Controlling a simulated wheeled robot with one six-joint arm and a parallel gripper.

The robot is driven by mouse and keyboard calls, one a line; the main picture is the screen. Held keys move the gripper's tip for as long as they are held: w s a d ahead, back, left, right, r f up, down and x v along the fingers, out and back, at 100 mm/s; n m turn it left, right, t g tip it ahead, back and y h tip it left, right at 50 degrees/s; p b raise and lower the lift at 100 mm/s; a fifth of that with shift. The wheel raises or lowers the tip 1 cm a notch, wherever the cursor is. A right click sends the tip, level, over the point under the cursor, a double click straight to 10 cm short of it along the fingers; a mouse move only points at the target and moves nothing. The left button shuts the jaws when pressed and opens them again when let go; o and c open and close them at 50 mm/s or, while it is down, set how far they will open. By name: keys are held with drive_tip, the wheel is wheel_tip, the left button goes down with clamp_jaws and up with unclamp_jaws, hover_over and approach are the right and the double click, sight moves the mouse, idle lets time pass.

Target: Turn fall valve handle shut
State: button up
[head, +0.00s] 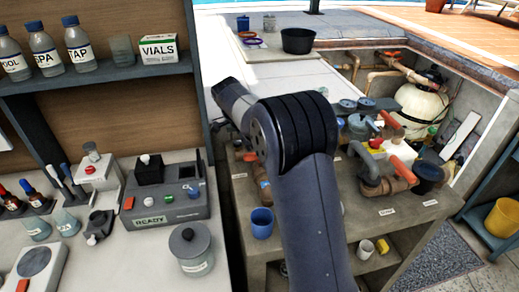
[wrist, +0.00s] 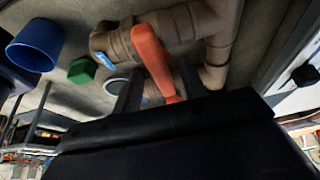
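An orange-red valve handle (wrist: 152,60) on a brown pipe (wrist: 195,22) is in the wrist view. My gripper (wrist: 159,80) is there with its two dark fingers apart, one on each side of the handle's near end. A gap shows between the handle and the left finger; the handle is closer to the right finger. In the head view an orange handle (head: 251,157) shows just left of my arm above a brown pipe (head: 263,190); it seems to be the same one. My arm hides the gripper there. I cannot read a label for this valve.
A blue cup (wrist: 35,45) and a green block (wrist: 82,70) are left of the handle; the cup also shows in the head view (head: 261,223). Right of my arm are another orange-handled valve (head: 403,170) and a dark cup (head: 429,178). A shelf counter stands left.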

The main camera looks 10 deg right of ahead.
drive_tip(key=shift+r, duration=0.1)
drive_tip(key=v, duration=1)
drive_tip(key=shift+a+r, duration=0.25)
drive_tip(key=x, duration=1)
drive_tip(key=shift+d+f, duration=0.25)
drive_tip(key=shift+f, duration=0.1)
